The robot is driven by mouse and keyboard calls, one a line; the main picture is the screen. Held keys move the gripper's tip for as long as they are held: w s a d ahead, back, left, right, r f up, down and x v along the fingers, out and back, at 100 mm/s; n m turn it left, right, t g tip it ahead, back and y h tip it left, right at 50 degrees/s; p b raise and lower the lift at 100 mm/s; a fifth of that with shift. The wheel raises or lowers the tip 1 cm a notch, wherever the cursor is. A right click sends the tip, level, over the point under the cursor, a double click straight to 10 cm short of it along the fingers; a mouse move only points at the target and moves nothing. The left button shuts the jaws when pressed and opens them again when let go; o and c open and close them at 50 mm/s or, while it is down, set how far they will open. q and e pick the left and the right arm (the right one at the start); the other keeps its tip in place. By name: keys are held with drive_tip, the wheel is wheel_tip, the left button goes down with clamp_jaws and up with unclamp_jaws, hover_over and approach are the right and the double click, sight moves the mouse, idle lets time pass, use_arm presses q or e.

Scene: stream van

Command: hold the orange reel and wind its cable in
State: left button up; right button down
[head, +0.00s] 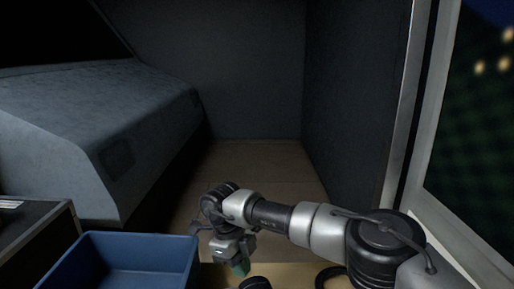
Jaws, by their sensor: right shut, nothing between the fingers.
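I see no orange reel and no cable of it in the head view. My right arm comes in from the right, low in the picture. Its gripper (241,268) points down over the wooden surface near the bottom edge, just right of the blue bin. It is shut and empty, with greenish fingertips. My left gripper is not in view.
A blue bin (188,262) stands at the lower left, its visible inside empty. A dark box or cabinet (42,228) is left of it. A grey padded seat or bed (100,130) fills the left. The wooden floor (258,165) beyond is clear. A window frame is at right.

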drive_tip(key=s+a+r, duration=0.1)
drive_tip(key=s+a, duration=0.2)
drive_tip(key=s, duration=0.1)
drive_tip(key=a+x, duration=0.1)
drive_tip(key=x, duration=0.6)
drive_tip(key=shift+w+f, duration=0.15)
drive_tip(key=shift+w, duration=0.35)
drive_tip(key=shift+d, duration=0.55)
idle(0.6)
drive_tip(key=shift+w, duration=0.25)
idle(0.3)
drive_tip(key=shift+w+d, duration=0.2)
drive_tip(key=shift+w, duration=0.25)
drive_tip(key=shift+w+d, duration=0.1)
drive_tip(key=shift+w, duration=0.05)
drive_tip(key=shift+w+d, duration=0.6)
drive_tip(key=shift+w, duration=0.1)
